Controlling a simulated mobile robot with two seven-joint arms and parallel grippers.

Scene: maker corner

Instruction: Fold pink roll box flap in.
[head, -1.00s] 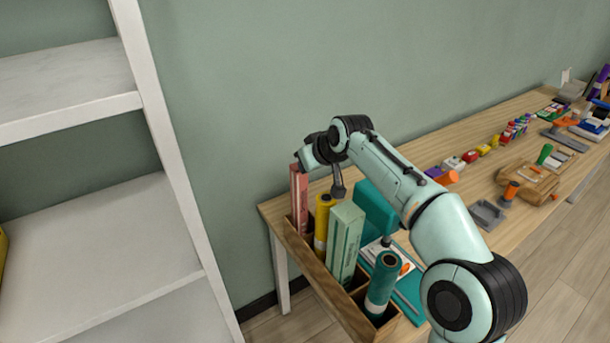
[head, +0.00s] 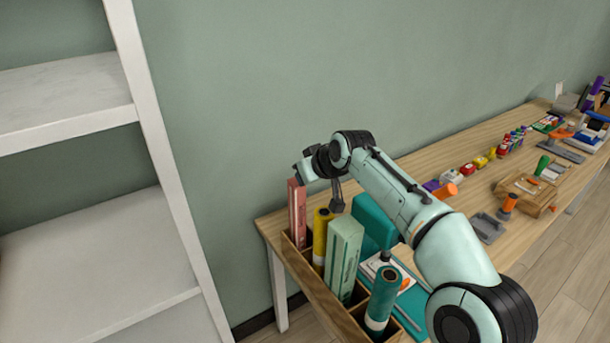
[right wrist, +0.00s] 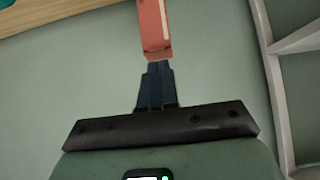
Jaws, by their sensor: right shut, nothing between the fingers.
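The pink roll box (head: 297,214) stands upright in the far-left compartment of the wooden holder (head: 318,287). My right gripper (head: 301,176) is at the top of this box, its fingers shut with nothing between them. In the right wrist view the shut fingertips (right wrist: 159,68) are right at the end of the pink roll box (right wrist: 154,26). A paler edge shows at that end, but I cannot tell how far its flap is folded, nor whether the fingertips touch it. My left gripper is not in view.
A yellow roll (head: 320,236), a pale green box (head: 343,258) and a teal roll (head: 382,298) stand in the same holder. A teal block (head: 373,225) is behind them. White shelves (head: 100,245) stand at the left. Small tools and bottles line the table (head: 470,200).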

